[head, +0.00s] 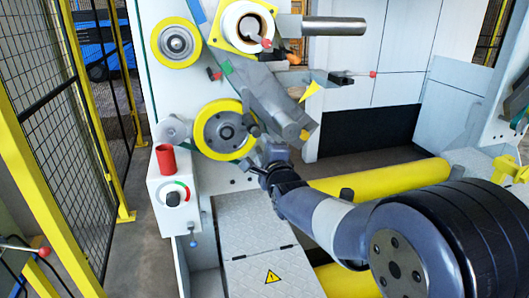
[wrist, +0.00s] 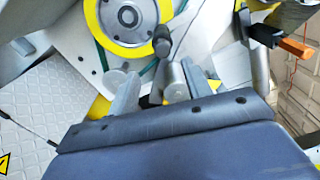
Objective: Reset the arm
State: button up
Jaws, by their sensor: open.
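My arm (head: 330,220) reaches from the lower right of the head view toward the wrapping machine (head: 250,25). My gripper (head: 262,152) is just right of and below the machine's yellow-rimmed wheel (head: 207,132). In the wrist view my gripper (wrist: 160,88) shows two grey fingers standing apart. I cannot tell whether the fingers touch either. The yellow-rimmed wheel (wrist: 95,25) is at the top of the wrist view.
A control box (head: 160,200) with a red cylinder (head: 166,160) stands left of my gripper. Yellow rollers (head: 390,177) lie low on the right. A tread-plate cover (head: 250,235) is below. A yellow-framed fence (head: 45,175) stands on the left.

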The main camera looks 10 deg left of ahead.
aim_at(256, 134)
dwell(0.3)
jog(key=p+x, duration=0.2)
jog(key=x, duration=0.8)
jog(key=shift+w+a+r, duration=0.1)
jog(key=shift+w, duration=0.3)
